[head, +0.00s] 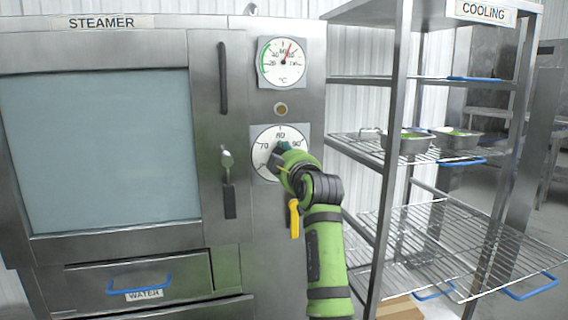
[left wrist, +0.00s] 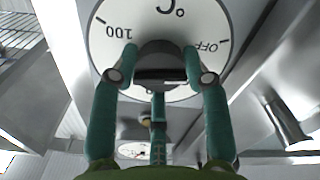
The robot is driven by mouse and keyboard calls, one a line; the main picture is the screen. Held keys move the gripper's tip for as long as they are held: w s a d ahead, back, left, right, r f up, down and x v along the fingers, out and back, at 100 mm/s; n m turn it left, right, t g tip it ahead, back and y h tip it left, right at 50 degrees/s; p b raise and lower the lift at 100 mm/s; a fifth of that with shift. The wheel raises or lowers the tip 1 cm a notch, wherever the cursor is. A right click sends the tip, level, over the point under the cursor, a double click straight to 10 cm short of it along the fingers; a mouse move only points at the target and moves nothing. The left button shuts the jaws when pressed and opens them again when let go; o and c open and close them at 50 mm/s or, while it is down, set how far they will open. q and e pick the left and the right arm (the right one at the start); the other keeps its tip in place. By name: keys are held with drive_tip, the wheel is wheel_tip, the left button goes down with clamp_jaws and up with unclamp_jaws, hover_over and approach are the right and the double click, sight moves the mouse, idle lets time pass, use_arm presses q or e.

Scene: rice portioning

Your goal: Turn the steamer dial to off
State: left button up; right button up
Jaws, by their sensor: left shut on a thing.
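In the left wrist view the dial face (left wrist: 108,58) shows upside down, with 100, OFF and °C readable. My left gripper (left wrist: 162,58) has its teal fingers shut on the dark dial knob (left wrist: 160,72), one finger on each side. I cannot tell which mark the knob points to. My right gripper is in neither view.
The steamer (head: 105,52) has a closed glass door, a handle (head: 223,78) and a gauge (head: 283,62) above the dial. A yellow lever (head: 294,218) hangs below the dial, close beside my arm. The cooling rack (head: 398,110) with metal pans (head: 408,143) stands at the right.

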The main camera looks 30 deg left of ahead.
sight(282, 115)
use_arm(q)
drive_tip(key=shift+w+f+n+b, duration=0.1)
drive_tip(key=shift+f+n+b, duration=0.1)
drive_tip(key=shift+n, duration=0.7)
drive_tip(key=shift+f+n+b, duration=0.1)
drive_tip(key=shift+n+b, duration=0.05)
drive_tip(key=shift+n, duration=0.75)
drive_tip(key=o, duration=1.1)
drive_tip(key=shift+d, duration=0.1)
drive_tip(key=shift+o, duration=0.2)
wheel_tip(282, 115, up, 9)
drive_tip(key=shift+d+r, duration=0.1)
drive_tip(key=shift+r, duration=0.55)
